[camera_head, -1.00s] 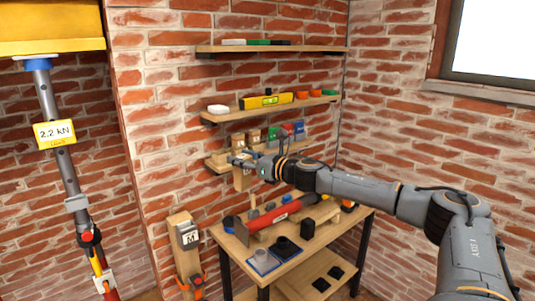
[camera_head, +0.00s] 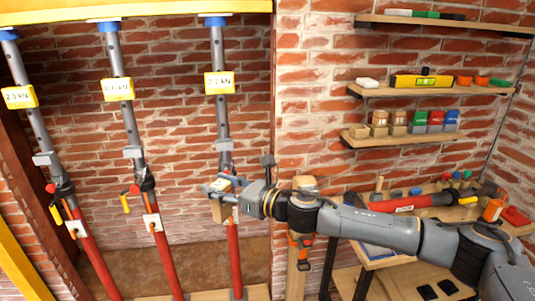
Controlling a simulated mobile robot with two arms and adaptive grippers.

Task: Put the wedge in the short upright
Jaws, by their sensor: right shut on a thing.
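My right gripper (camera_head: 224,187) is shut on a wooden wedge (camera_head: 219,209), a pale block hanging below the fingers. It is in front of the rightmost red-and-grey steel prop, which it partly covers in the picture. A short wooden upright (camera_head: 297,266) stands just right of the gripper, against the brick wall by the recess. My right arm hides its middle; its top and an orange clamp (camera_head: 305,241) on it show. My left gripper is out of view.
Several steel props (camera_head: 165,265) with yellow load tags stand under a yellow beam (camera_head: 150,10) at left. At right are wall shelves (camera_head: 405,140) with blocks and a level. Below them a wooden workbench (camera_head: 385,261) carries a red tool.

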